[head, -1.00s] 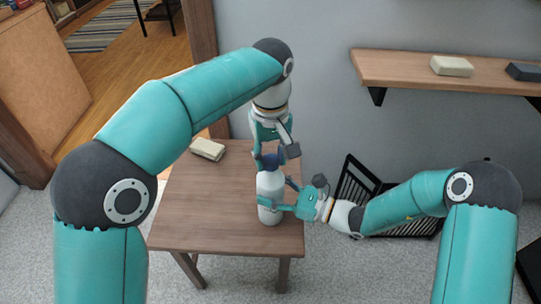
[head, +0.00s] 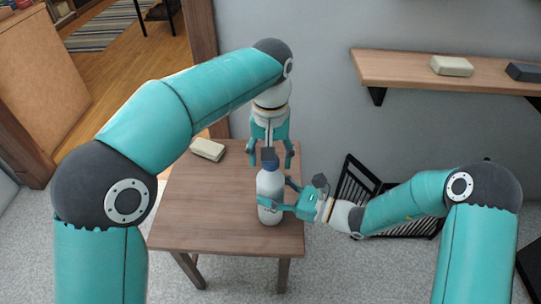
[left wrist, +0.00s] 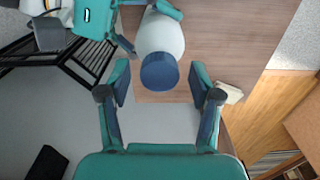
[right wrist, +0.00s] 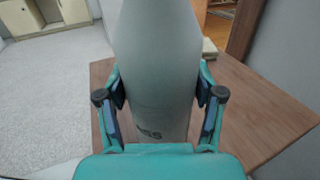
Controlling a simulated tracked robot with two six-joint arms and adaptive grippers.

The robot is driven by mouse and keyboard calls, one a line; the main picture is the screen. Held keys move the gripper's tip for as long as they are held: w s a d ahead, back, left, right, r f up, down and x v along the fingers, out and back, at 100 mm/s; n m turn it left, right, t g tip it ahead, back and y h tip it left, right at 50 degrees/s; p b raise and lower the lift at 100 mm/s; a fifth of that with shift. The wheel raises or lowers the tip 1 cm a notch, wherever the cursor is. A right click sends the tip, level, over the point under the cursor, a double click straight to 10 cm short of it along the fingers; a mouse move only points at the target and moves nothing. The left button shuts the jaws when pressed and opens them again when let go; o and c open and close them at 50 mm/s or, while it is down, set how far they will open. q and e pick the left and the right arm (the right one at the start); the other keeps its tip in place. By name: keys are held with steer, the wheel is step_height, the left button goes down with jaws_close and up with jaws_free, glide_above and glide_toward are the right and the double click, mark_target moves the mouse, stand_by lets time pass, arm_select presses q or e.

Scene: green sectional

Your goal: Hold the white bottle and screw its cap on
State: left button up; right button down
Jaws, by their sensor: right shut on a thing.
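The white bottle (head: 270,190) stands upright on the small wooden table, with its blue cap (head: 268,163) on top. The bottle fills the middle of the right wrist view (right wrist: 158,75). My right gripper (head: 281,197) is shut on the bottle's body from the right side. My left gripper (head: 271,164) points down over the bottle, its fingers spread. In the left wrist view the blue cap (left wrist: 160,71) sits just ahead of the open fingers (left wrist: 160,82), with clear gaps on both sides. The frames do not show how tight the cap is.
The wooden table (head: 205,205) is mostly bare, with a cream block (head: 207,149) at its back left. A wall shelf (head: 410,70) at the right holds a cream block (head: 452,66) and a dark block (head: 525,72). A black rack (head: 355,185) stands behind my right arm.

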arm_select(q)
steer(key=shift+r, duration=0.15)
step_height(320, 180, up, 12)
steer(key=shift+f, duration=0.2)
stand_by(0.6)
arm_select(e)
steer(key=shift+c, duration=0.4)
jaws_free()
steer(key=shift+d, duration=0.1)
steer(key=v, duration=1.1)
steer(key=shift+s+d, duration=0.15)
steer(key=shift+d, duration=0.2)
steer(key=shift+f, duration=0.1)
